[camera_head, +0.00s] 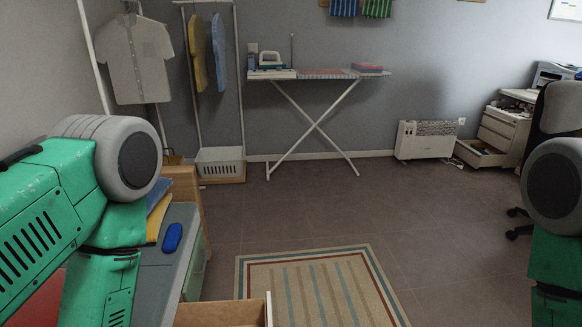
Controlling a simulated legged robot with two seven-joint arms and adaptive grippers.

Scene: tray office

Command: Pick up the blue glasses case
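The blue glasses case (172,238) lies on a grey top (160,283) at the lower left, just right of my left arm. It is a small, rounded, dark blue case, and nothing holds it. My green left arm fills the left side of the view, and its gripper is not visible. My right arm shows at the right edge, and its gripper is not visible either.
Blue and yellow folded items lie behind the case. A wooden drawer or box (222,312) is at the bottom. A striped rug (318,286) lies on the open floor. An ironing board (318,74), heater (427,140) and office chair (558,110) stand farther back.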

